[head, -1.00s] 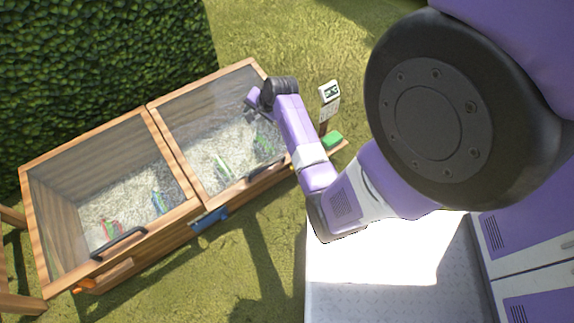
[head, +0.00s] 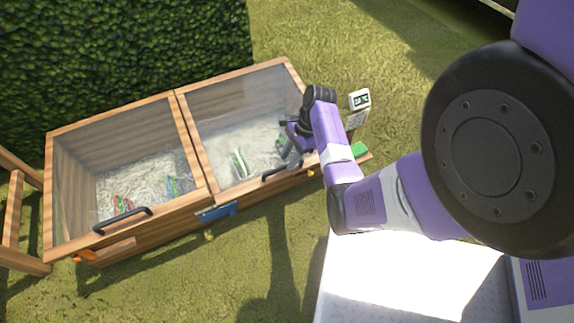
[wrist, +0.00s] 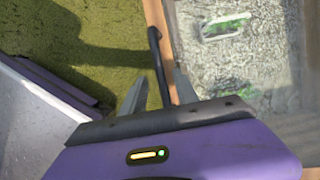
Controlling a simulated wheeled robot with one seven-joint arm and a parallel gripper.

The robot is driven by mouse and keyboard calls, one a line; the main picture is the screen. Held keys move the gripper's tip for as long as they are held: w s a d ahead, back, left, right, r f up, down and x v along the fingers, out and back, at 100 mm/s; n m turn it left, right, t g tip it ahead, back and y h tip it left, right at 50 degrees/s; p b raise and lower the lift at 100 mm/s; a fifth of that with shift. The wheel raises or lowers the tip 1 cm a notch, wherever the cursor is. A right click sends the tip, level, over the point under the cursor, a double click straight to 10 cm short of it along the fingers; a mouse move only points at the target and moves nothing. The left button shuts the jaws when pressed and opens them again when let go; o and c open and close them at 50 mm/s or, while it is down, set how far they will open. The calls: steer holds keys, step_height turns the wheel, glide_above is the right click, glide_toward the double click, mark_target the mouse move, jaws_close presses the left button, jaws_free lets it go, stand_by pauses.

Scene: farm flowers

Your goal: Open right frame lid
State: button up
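The right frame lid (head: 235,100) is a wood-framed glass pane lying shut over the right half of the cold frame. Its black bar handle (head: 282,172) is on the front edge, and the handle also shows in the wrist view (wrist: 156,55). My gripper (head: 288,154) is over the front part of this lid, close to the handle. In the wrist view my gripper (wrist: 160,75) is open and empty, with the handle appearing between its two fingers. I cannot tell whether the fingers reach down around the bar or touch it.
The left lid (head: 110,130) is also shut, with its own black handle (head: 122,220). A blue latch (head: 217,212) sits on the front between the lids. A small display sign (head: 359,100) stands to the right. A hedge (head: 120,60) is behind; grass lies in front.

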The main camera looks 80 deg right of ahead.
steer(key=shift+b+x, duration=0.35)
steer(key=shift+x, duration=0.8)
jaws_close()
stand_by(0.6)
